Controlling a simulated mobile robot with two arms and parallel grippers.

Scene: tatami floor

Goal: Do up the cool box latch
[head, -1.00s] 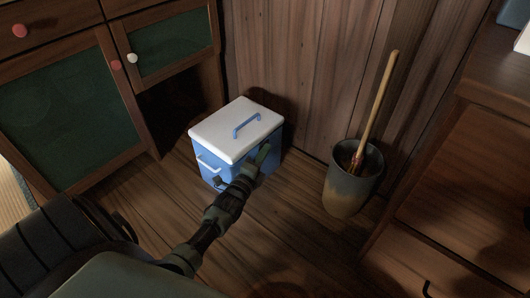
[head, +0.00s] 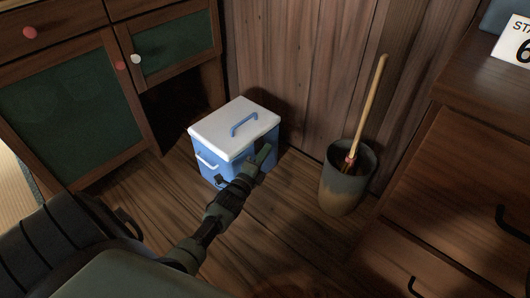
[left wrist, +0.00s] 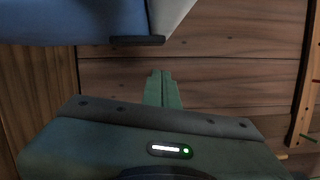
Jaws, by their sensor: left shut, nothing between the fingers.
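The cool box (head: 222,162) is blue with a white lid (head: 232,125) that lies down on it. It has a blue handle on top and a pale handle on its left side. My left gripper (head: 265,154) is shut and empty in front of the box, hiding part of its front. In the left wrist view, the shut fingers (left wrist: 161,77) are apart from the blue box body (left wrist: 70,20) at the top. A dark flat piece (left wrist: 137,41), perhaps the latch, juts from the box's edge just beyond the fingertips. Whether the latch is fastened I cannot tell. My right gripper is out of view.
A grey-brown pot (head: 345,188) with a wooden-handled tool stands to the right of the box. A cabinet with green panels (head: 70,105) is at the left, a drawer unit (head: 460,180) at the right. Plank wall behind; bare floor between box and pot.

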